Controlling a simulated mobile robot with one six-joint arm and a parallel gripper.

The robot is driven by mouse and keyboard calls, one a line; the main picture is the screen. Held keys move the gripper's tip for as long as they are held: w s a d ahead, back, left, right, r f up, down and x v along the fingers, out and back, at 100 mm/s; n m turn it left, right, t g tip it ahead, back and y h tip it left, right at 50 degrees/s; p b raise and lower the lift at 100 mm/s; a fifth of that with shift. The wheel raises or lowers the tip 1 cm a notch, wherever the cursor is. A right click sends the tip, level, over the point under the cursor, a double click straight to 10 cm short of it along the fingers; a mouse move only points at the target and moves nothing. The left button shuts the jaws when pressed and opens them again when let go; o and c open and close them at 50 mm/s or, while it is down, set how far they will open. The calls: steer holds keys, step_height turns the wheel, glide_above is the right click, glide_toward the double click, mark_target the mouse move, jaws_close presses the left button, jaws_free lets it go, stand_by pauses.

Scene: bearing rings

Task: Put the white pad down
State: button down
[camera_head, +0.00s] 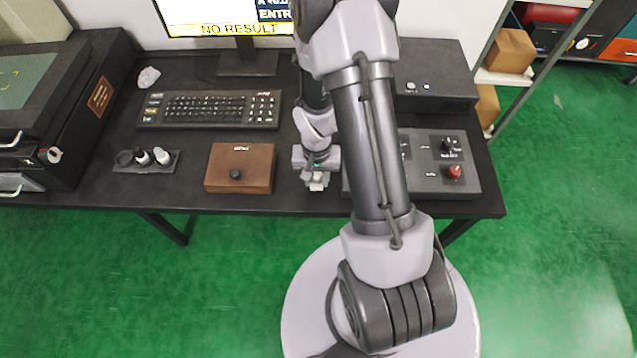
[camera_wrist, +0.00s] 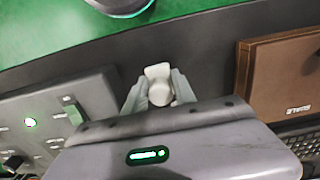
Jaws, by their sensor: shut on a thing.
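My gripper (camera_head: 317,184) is low over the black desk (camera_head: 290,200), near its front edge, between a brown wooden box and a grey control panel. In the wrist view my gripper (camera_wrist: 158,96) is shut on the white pad (camera_wrist: 158,71), a small pale piece between the two fingers. The fingers and a rounded end hide part of the pad.
The brown box (camera_head: 240,168) is close left of my gripper; the control panel (camera_head: 440,182) is close right. A keyboard (camera_head: 208,109) and a crumpled white piece (camera_head: 148,77) lie farther back. A small holder (camera_head: 146,160) with vials stands left. Bare desk shows along the front edge.

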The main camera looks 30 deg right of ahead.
steer(key=shift+f, duration=0.7)
steer(key=shift+r, duration=0.15)
steer(key=c, duration=1)
jaws_free()
